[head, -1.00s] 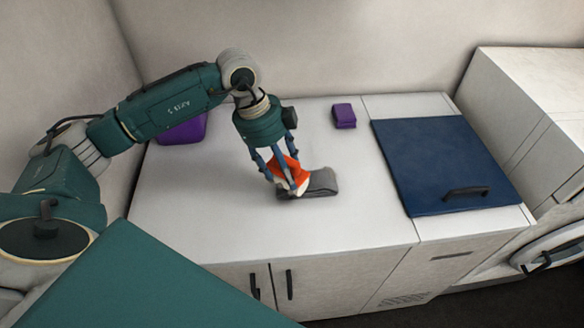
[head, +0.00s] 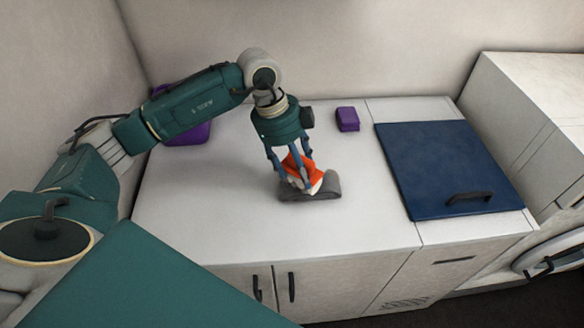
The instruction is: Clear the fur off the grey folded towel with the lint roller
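The grey folded towel (head: 328,188) lies on the white counter in the head view. The lint roller, with an orange part (head: 300,161) and a pale roller end, is held tilted over the towel. Its lower end appears to rest on the towel, though the fingers partly hide the contact. My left gripper (head: 294,181) points down above the towel, with its fingers closed around the lint roller. I cannot make out fur on the towel at this size. My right gripper is not in view.
A small purple block (head: 347,119) stands toward the back of the white counter (head: 215,220). A larger purple item (head: 190,134) is partly behind my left arm. A dark blue panel with a black handle (head: 440,170) lies at the right. The counter around the towel is clear.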

